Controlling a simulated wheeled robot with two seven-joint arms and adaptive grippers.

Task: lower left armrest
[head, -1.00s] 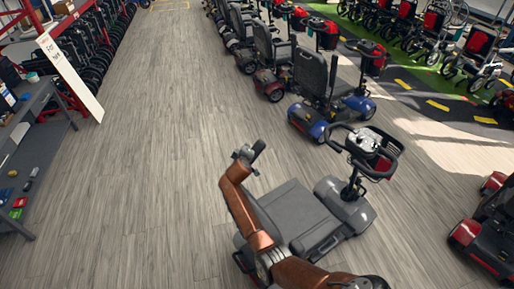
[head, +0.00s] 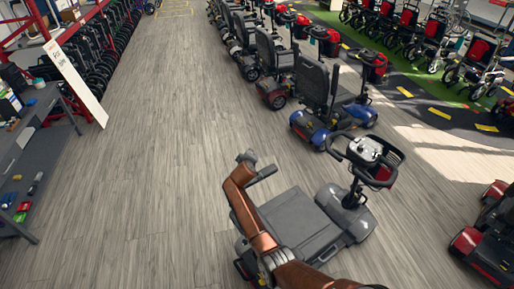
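My copper-coloured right arm comes in from the bottom right and crosses the seat's rear left. My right gripper (head: 246,156) is small and dark, just above and beside the armrest's rear. I cannot tell whether it touches it or whether its fingers are open. My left gripper is not in view.
A row of scooters, the nearest a blue one (head: 330,110), stands behind the task scooter. A red scooter (head: 484,240) stands at the right edge. A grey table (head: 38,130) and a white sign (head: 76,80) are at the left. The wooden floor on the left is clear.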

